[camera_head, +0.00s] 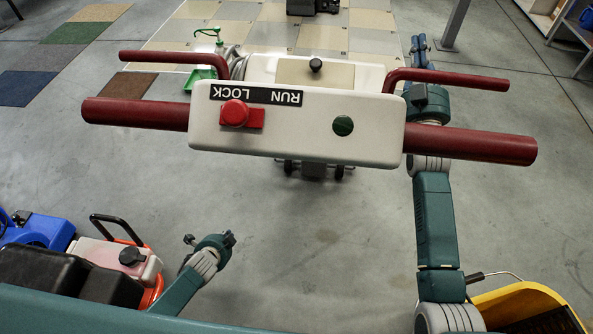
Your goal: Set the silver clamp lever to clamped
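I cannot make out a silver clamp lever in the head view. A floor machine stands ahead, with a white handle head (290,150) and dark red handlebars (470,146). The head carries a red knob (234,112) beside a black RUN LOCK label (272,96), and a green button (343,126). My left gripper (230,239) is low in front of the machine, apart from it; its finger opening is unclear. My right gripper (418,45) is beyond the right handlebar, beside the machine. Its fingers are too small to read.
A black knob (315,65) sits on the beige panel behind the head. A green dustpan (199,77) lies on the left. Grey floor between is clear.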

